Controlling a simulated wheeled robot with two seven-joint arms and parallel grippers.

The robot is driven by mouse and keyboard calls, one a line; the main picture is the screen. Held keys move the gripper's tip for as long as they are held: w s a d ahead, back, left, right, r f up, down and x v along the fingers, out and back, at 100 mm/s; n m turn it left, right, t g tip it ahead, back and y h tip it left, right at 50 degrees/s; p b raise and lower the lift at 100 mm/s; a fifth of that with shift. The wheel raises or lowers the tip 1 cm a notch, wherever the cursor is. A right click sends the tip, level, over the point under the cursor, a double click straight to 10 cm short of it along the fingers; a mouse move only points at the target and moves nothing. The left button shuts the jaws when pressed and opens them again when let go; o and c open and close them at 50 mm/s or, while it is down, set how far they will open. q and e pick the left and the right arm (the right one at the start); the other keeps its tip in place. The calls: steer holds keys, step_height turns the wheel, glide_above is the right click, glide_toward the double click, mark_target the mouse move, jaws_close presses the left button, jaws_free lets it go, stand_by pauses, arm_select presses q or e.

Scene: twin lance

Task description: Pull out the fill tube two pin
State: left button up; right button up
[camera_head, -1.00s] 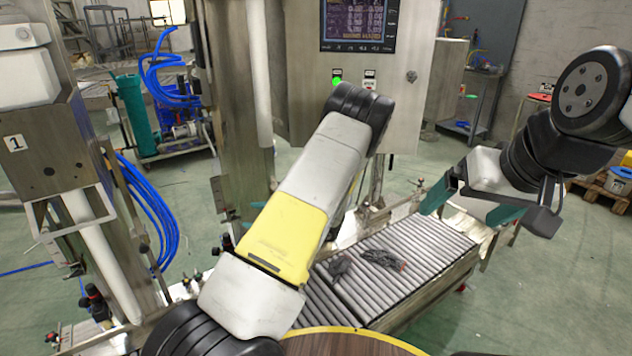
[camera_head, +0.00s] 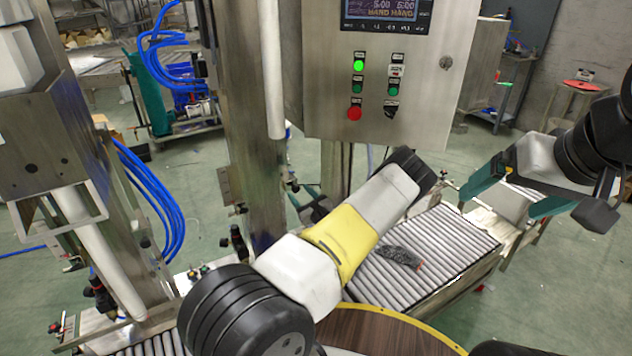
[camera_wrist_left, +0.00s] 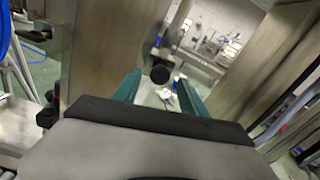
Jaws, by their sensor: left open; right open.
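My left gripper (camera_head: 303,203) shows partly behind my left forearm, beside the second steel column, with a teal finger pointing left. In the left wrist view my left gripper (camera_wrist_left: 159,82) is open, with a teal finger on each side. A round black knob (camera_wrist_left: 160,74) shows between and beyond the fingertips; it looks like a pin's handle, and I see no contact. My right gripper (camera_head: 497,208) is open and empty above the conveyor's right side.
The roller conveyor (camera_head: 450,235) carries a dark crumpled item (camera_head: 402,257). A control cabinet (camera_head: 425,110) with lit buttons stands behind. The first fill column (camera_head: 45,155) and blue hoses (camera_head: 150,190) are at left. A wooden round top (camera_head: 375,335) is in front.

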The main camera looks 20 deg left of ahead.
arm_select(q)
steer(key=shift+w+a, duration=0.35)
steer(key=shift+a, duration=0.05)
steer(key=shift+c, duration=0.4)
jaws_close()
stand_by(0.8)
